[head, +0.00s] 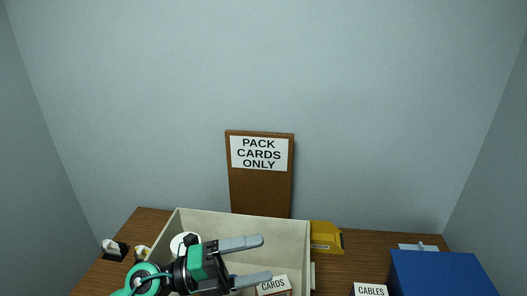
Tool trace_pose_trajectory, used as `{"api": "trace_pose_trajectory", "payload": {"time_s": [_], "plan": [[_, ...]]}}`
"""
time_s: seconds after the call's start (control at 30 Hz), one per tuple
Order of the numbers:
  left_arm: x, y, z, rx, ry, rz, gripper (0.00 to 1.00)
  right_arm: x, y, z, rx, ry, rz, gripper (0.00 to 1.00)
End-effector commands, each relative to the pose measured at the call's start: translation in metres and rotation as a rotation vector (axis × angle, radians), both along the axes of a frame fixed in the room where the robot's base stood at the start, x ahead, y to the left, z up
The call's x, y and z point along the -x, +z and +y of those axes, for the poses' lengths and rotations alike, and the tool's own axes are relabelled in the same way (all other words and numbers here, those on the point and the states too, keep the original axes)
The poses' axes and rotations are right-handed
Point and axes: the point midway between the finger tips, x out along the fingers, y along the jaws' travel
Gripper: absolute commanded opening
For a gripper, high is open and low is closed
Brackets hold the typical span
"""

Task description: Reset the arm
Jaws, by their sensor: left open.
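My left gripper (263,258) comes in from the lower left, over the open pale box (260,222). Its two grey fingers are spread apart and point right, with nothing between them. A box labelled CARDS (272,285) shows inside the pale box, just below the lower finger; whether they touch I cannot tell. My right gripper is not in view.
A board reading PACK CARDS ONLY (261,195) stands behind the pale box. A yellow item (326,237) is right of it. A CABLES box (370,289) and a large blue box (440,275) are at the right. Small items (114,250) stand at the left of the wooden table (365,250).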

Motion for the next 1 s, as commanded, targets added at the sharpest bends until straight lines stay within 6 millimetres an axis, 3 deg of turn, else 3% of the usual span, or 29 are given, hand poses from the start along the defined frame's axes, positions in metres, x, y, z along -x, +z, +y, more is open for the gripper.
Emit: {"api": "trace_pose_trajectory", "payload": {"time_s": [0.1, 0.23, 0.47, 0.57, 0.77, 1.0], "plan": [[-0.009, 0.021, 0.011, 0.193, 0.112, 0.08, 1.0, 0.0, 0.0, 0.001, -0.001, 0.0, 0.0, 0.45], [-0.024, 0.034, 0.033, 0.377, 0.255, 0.185, 1.0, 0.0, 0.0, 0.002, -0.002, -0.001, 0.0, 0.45], [-0.052, 0.025, 0.087, 0.637, 0.543, 0.417, 1.0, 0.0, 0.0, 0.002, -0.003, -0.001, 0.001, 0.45], [-0.06, 0.008, 0.112, 0.72, 0.677, 0.535, 1.0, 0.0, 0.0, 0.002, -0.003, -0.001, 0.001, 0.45], [-0.063, -0.047, 0.16, 0.825, 0.954, 0.802, 1.0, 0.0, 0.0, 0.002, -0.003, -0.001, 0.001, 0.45], [-0.032, -0.134, 0.201, 0.836, 1.277, 1.169, 1.0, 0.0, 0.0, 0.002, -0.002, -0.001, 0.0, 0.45]]}}
